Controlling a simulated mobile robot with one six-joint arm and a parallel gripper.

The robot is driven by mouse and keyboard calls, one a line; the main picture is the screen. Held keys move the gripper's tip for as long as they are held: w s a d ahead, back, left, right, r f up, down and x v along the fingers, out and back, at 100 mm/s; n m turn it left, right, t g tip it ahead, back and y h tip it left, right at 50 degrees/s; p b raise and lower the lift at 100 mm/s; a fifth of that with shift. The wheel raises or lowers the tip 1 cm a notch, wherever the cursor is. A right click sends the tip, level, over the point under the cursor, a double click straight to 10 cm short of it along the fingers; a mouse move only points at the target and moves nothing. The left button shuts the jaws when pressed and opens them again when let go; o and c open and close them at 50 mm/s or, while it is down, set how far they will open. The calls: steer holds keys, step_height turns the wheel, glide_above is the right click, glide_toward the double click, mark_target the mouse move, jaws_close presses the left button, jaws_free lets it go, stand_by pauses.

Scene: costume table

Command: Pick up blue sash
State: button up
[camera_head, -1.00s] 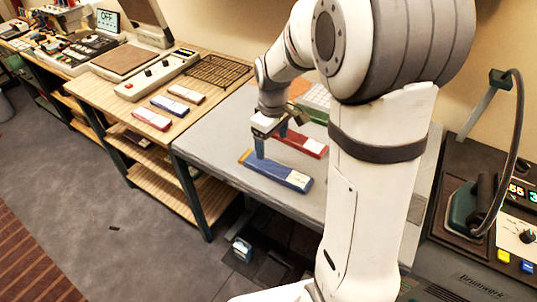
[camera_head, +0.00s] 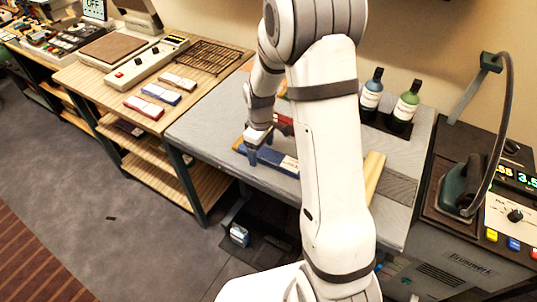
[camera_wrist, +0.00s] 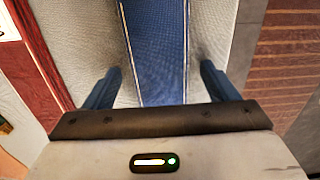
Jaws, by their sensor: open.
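The blue sash (camera_head: 275,158) is a folded blue strip with gold at its left end and a white label. It lies flat on the grey table, partly hidden by my arm in the head view. My gripper (camera_head: 256,160) is down over it. In the wrist view the blue sash (camera_wrist: 155,50) runs between my two blue fingers (camera_wrist: 160,88). The fingers are apart, one on each side of the sash, with a gap on both sides. A red sash (camera_head: 284,122) lies behind it and also shows in the wrist view (camera_wrist: 30,60).
Two bottles, blue (camera_head: 372,90) and green (camera_head: 404,108), stand at the back right. A yellow roll (camera_head: 374,175) lies right of my arm. An iron (camera_head: 460,190) stands on the right-hand unit. A wooden table (camera_head: 115,85) with small labelled strips is at left. The table's front edge is close.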

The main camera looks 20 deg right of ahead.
steer(key=shift+c, duration=0.6)
steer(key=c, duration=1)
